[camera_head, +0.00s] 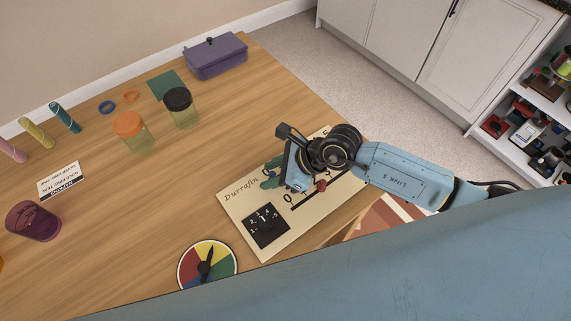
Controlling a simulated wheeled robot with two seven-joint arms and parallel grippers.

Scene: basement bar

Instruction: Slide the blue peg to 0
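A cream board (236,205) marked "Durrafin" lies on the wooden table. It has a black dial plate (266,226) with numbers at its near left and a dark slot (312,196) with a "0" mark (287,198) near one end. A small red peg (321,185) shows by the slot. My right gripper (294,178) is over the middle of the board, its arm coming in from the right. It covers part of the board, and I cannot make out the blue peg. Its fingertips are too hidden to tell open from shut. My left gripper is not in view.
A colour wheel (207,264) with a black pointer lies left of the board. A striped brown item (385,216) lies to its right. Jars with orange (128,124) and black (178,99) lids and a purple box (216,58) stand farther back.

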